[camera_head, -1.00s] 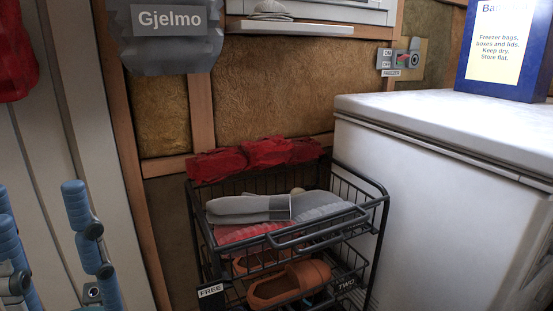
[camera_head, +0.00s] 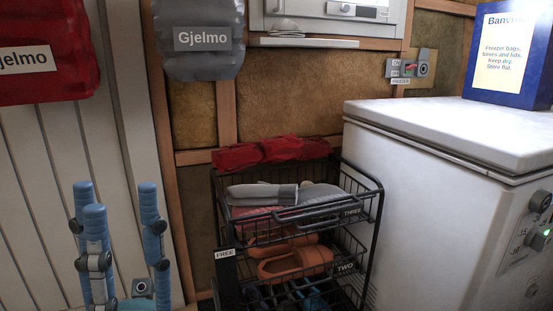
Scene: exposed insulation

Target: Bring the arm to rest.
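My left gripper (camera_head: 121,198) stands at the lower left with its blue fingers pointing up. The fingers are spread apart, with an empty gap between them. It is in front of the pale panelled wall and to the left of the black wire basket rack (camera_head: 373,225), apart from it in the picture. My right gripper is not in view.
The rack holds grey and orange footwear (camera_head: 297,262) and red cloth (camera_head: 270,151). A white chest freezer (camera_head: 420,185) stands at right, with a blue box (camera_head: 527,84) on top. Red (camera_head: 45,85) and grey (camera_head: 200,66) bags labelled "Gjelmo" hang above.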

